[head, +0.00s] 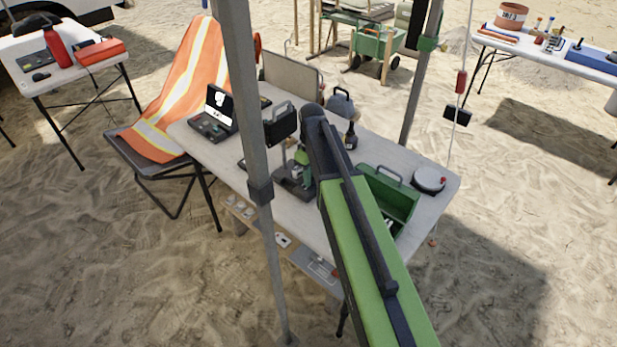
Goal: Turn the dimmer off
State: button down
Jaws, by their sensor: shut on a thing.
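A black work lamp (281,124) with a handle stands on a short post over a dark base (284,181) on the long table. I make out no separate dimmer; a knob on this base would be too small to tell. My green and black arm reaches up from the lower right and bends at a dark joint over the table. Below that joint, a small green and dark part that looks like my gripper (304,168) is low at the right side of the lamp base. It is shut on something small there. Its fingertips and what they hold are too small to see clearly.
The table (440,196) also bears a laptop (212,118), a green toolbox (397,190), a round white device (429,179) and a dark bottle (350,137). A grey canopy pole (252,120) rises in front. A chair with an orange vest (190,80) stands left. Open sand lies in front.

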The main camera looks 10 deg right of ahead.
jog(key=shift+a, duration=0.1)
jog(key=c, duration=1.2)
grip_release()
jog(key=shift+o, duration=0.2)
notch_tip(320, 180, up, 18)
jog(key=p, duration=1.7)
jog(key=shift+f, duration=0.25)
